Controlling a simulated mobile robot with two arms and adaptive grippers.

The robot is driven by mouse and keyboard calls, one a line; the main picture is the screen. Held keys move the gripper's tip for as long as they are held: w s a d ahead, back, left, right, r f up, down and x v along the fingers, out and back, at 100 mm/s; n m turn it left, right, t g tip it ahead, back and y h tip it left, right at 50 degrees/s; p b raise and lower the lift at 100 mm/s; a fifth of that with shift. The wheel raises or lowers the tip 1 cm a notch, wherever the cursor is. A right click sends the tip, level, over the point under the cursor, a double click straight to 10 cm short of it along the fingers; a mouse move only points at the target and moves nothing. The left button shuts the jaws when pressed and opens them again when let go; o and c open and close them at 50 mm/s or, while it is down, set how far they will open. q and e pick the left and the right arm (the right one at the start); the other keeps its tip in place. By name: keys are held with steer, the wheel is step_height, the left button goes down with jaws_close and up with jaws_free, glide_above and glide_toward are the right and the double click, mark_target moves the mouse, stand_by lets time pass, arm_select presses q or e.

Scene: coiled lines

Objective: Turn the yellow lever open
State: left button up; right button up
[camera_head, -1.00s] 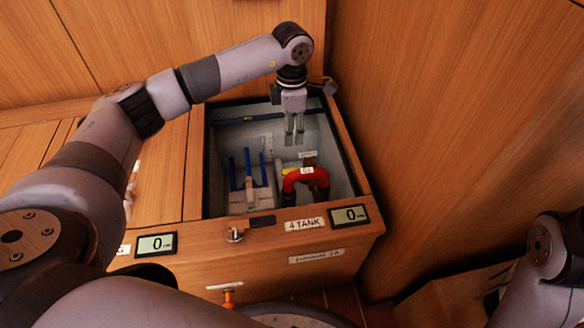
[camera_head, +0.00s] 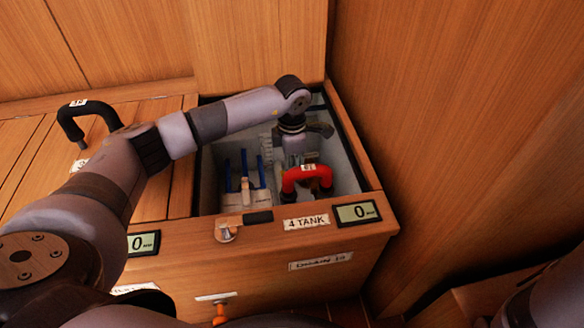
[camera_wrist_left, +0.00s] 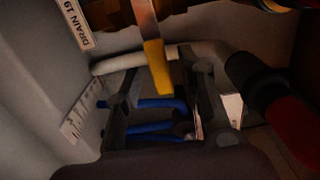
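The yellow lever (camera_wrist_left: 157,68) shows in the left wrist view as a metal strip with a yellow end. In the head view I cannot make it out behind my arm and the red hose. My left gripper (camera_wrist_left: 163,88) reaches down into the open tank. In the wrist view its two dark fingers stand apart, one on each side of the lever's yellow end; I cannot tell whether they touch it. In the head view the fingertips are hidden. My right gripper is out of view; only part of that arm shows at the lower right.
A red hose bend with black ends (camera_head: 307,175) stands close in front of the gripper. Blue upright pipes (camera_head: 245,170) are to its left. The tank's wooden front edge (camera_head: 290,238) carries displays and a "4 TANK" label. A white pipe (camera_wrist_left: 125,62) passes behind the lever.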

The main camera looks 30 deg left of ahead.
arm_select(q)
steer(key=shift+c, duration=0.2)
jaws_close()
stand_by(0.6)
